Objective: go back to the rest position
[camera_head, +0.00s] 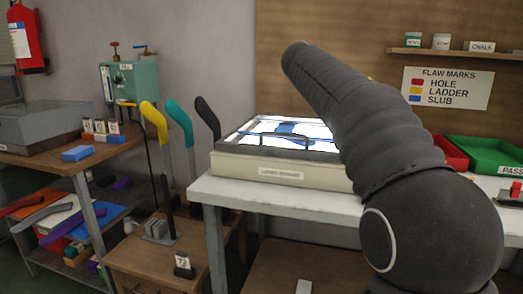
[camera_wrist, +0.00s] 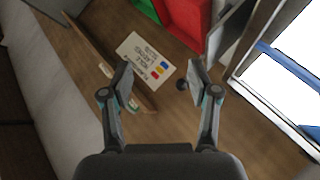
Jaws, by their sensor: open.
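My gripper (camera_wrist: 158,80) shows in the wrist view with its two fingers spread apart and nothing between them. Behind the fingers in that view are the wooden back panel and the flaw marks sign (camera_wrist: 146,58). In the head view my dark arm rises from the lower right and reaches up and left, in front of the light box (camera_head: 270,172). My gripper is not visible in the head view. The lit face of the light box, with a blue thing on it, also shows at the right of the wrist view (camera_wrist: 285,75).
A green tray (camera_head: 480,153) and a red tray (camera_head: 455,160) stand at the right of the white table (camera_head: 290,205). A shelf (camera_head: 450,53) with small jars is on the back panel. Yellow, teal and black boards (camera_head: 155,125) stand upright left of the table. A side bench (camera_head: 60,155) is farther left.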

